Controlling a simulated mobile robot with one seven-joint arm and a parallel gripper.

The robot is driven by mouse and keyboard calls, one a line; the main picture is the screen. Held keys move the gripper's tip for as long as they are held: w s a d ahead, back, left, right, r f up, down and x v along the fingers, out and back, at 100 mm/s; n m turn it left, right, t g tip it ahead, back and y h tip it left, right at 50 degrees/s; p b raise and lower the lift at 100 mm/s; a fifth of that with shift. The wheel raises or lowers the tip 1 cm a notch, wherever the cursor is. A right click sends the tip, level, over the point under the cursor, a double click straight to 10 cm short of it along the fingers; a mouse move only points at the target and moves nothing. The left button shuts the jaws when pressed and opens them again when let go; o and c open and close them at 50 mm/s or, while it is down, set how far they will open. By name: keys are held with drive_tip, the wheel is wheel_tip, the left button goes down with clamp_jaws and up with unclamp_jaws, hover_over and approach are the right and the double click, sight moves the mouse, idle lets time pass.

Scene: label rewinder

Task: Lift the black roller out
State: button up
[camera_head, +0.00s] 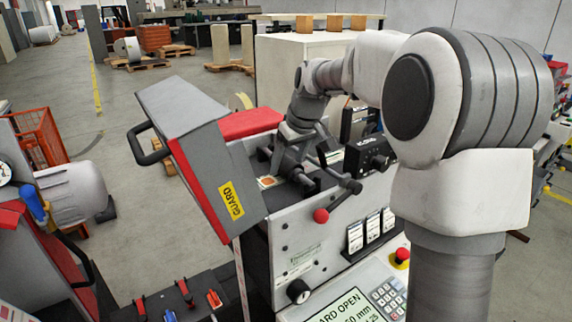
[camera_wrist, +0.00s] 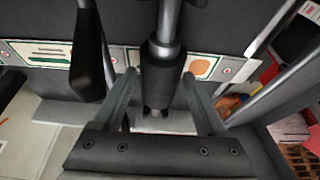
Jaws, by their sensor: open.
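The black roller (camera_wrist: 161,74) is a short dark cylinder on a metal shaft, in the middle of the wrist view. My gripper (camera_wrist: 160,92) is open, with one finger on each side of the roller. I cannot tell whether either finger touches it. In the head view my gripper (camera_head: 292,178) reaches down into the top of the grey machine (camera_head: 298,235). There I cannot tell the roller apart from the dark parts around my gripper.
The grey guard (camera_head: 205,165) stands raised left of my gripper; the screen (camera_head: 350,308) reads "ARD OPEN". A black control box (camera_head: 368,157) is on the right. Another dark arm (camera_wrist: 88,55) shows left of the roller.

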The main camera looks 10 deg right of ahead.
drive_tip(key=shift+w+f, duration=0.1)
drive_tip(key=shift+f, duration=0.2)
clamp_jaws()
drive_tip(key=shift+r, duration=0.1)
